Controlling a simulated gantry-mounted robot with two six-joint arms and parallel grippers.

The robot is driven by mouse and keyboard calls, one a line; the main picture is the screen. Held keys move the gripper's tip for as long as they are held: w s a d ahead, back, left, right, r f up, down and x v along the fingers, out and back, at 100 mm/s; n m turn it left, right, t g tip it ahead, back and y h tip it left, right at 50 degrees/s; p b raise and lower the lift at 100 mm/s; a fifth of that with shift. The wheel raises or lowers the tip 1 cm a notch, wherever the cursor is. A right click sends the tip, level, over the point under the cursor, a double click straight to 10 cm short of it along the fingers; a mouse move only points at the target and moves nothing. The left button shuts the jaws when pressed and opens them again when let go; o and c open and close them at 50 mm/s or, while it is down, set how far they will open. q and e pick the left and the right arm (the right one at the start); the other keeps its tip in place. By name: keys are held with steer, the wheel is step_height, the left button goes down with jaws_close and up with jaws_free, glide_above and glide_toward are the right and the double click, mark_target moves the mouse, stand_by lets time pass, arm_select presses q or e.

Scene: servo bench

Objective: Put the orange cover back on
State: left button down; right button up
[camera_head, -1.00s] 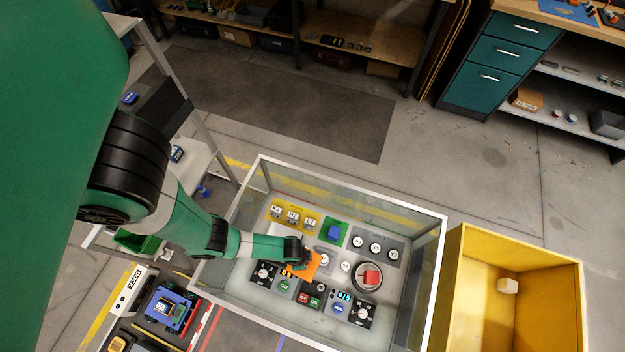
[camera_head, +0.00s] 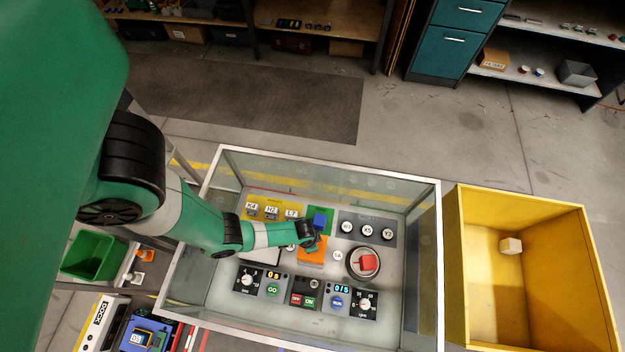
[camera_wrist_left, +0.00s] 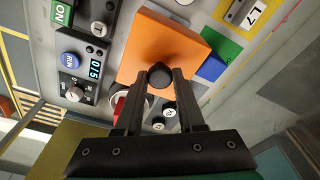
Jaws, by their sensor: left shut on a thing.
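The orange cover (camera_head: 313,254) is a flat square plate with a black knob (camera_wrist_left: 160,75) on top. My left gripper (camera_head: 309,238) is shut on that knob, as the left wrist view (camera_wrist_left: 161,80) shows its fingers on either side. The cover is over the middle of the control panel (camera_head: 225,268), beside the blue block on its green square. I cannot tell whether the cover touches the panel. A pale, dark-edged rectangle (camera_head: 262,258) lies left of the cover, partly hidden by my arm. My right gripper is not in view.
A glass-walled frame (camera_head: 425,200) surrounds the panel. A red block in a round dial (camera_head: 366,264) is right of the cover. The blue block (camera_head: 319,219) is close behind the gripper. Buttons and displays line the front. A yellow bin (camera_head: 590,270) stands to the right.

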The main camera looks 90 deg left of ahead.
arm_select(q)
steer(key=shift+f+b, duration=2.25)
steer(key=shift+f, duration=0.4)
steer(key=shift+f, duration=0.3)
steer(key=shift+f+b, duration=0.5)
steer(key=shift+b, duration=0.2)
steer(key=shift+f, duration=0.2)
steer(key=shift+f+b, duration=0.2)
steer(key=shift+b, duration=0.15)
steer(key=shift+f, duration=0.1)
jaws_free()
